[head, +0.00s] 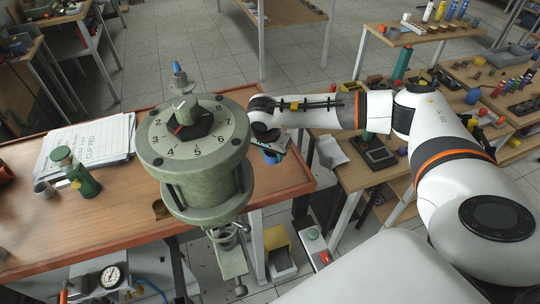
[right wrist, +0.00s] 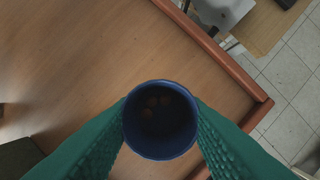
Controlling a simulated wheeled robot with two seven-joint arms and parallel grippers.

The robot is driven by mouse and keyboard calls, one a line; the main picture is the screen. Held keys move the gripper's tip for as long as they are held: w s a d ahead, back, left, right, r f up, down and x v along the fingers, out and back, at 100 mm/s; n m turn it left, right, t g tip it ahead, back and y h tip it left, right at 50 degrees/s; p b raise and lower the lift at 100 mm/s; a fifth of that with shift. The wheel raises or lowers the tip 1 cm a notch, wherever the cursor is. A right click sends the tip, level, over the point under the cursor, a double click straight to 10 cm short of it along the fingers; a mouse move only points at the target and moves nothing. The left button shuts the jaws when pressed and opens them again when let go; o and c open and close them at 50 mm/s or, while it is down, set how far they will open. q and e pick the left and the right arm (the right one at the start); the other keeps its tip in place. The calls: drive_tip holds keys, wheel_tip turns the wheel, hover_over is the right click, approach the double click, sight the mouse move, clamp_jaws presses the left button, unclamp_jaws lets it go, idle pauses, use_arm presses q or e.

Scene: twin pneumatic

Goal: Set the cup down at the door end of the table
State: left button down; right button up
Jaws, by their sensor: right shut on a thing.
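The blue cup (right wrist: 160,142) is upright between the two green finger pads of my right gripper (right wrist: 162,118) in the right wrist view. Small brownish bits show inside it. In the head view, my right gripper (head: 270,146) is over the right end of the wooden table (head: 110,225), and a little of the cup (head: 272,157) shows below it. The large dial device hides part of this area. The table corner and raised edge (right wrist: 225,65) lie just right of the cup. Whether the cup's base touches the table is hidden. My left gripper is not in view.
The large grey-green dial device (head: 195,160) stands left of my right gripper. A paper stack (head: 90,140), a green bottle (head: 80,175) and a small grey cup (head: 44,189) are farther left. Bare tabletop surrounds the cup in the right wrist view.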

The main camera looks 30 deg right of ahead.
sight(271, 161)
drive_tip(key=f, duration=0.1)
drive_tip(key=f+p, duration=0.1)
drive_tip(key=f, duration=0.1)
drive_tip(key=shift+w+f, duration=0.2)
drive_tip(key=shift+f, duration=0.55)
drive_tip(key=o, duration=0.9)
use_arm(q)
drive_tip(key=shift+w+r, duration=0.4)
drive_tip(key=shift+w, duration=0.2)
use_arm(e)
drive_tip(key=shift+o, duration=0.2)
